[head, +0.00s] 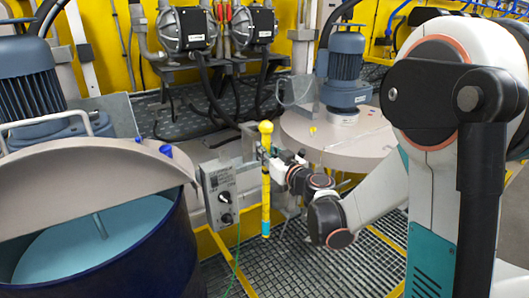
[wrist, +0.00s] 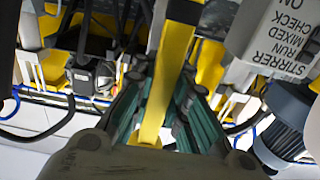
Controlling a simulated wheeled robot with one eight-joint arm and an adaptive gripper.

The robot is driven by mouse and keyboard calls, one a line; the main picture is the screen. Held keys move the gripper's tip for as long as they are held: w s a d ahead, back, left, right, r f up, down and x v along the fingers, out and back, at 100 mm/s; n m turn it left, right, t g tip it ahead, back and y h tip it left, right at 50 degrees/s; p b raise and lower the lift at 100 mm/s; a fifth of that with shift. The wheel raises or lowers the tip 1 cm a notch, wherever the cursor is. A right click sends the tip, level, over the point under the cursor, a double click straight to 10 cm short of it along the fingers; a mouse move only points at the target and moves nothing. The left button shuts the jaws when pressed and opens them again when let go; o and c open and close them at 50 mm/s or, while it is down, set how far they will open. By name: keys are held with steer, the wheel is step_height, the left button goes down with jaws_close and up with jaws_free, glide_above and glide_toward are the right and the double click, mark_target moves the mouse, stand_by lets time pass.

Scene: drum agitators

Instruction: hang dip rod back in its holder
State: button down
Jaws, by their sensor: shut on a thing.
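The dip rod (head: 265,190) is a yellow rod with a round yellow knob on top and a blue lower end. It hangs close to upright in the head view, just right of the grey control box. My gripper (head: 266,157) is shut on its upper part, below the knob. In the wrist view the rod (wrist: 165,85) runs between the green-sided fingers of my gripper (wrist: 168,110). I cannot clearly make out the rod's holder in either view.
A dark blue drum (head: 110,265) with pale blue liquid and a raised grey lid (head: 90,175) stands at left. The control box (head: 221,193) is close beside the rod. A round grey lid (head: 335,138) with a blue motor (head: 345,68) is behind. Grating (head: 320,270) lies below.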

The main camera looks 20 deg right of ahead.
mark_target(248, 141)
steer(key=shift+w, duration=0.1)
steer(key=shift+x, duration=1.2)
steer(key=shift+b+x, duration=0.35)
steer(key=shift+x, duration=1.95)
steer(key=shift+f, duration=0.25)
steer(key=shift+f+b, duration=0.4)
steer(key=shift+b, duration=0.25)
steer(key=c, duration=1.5)
jaws_free()
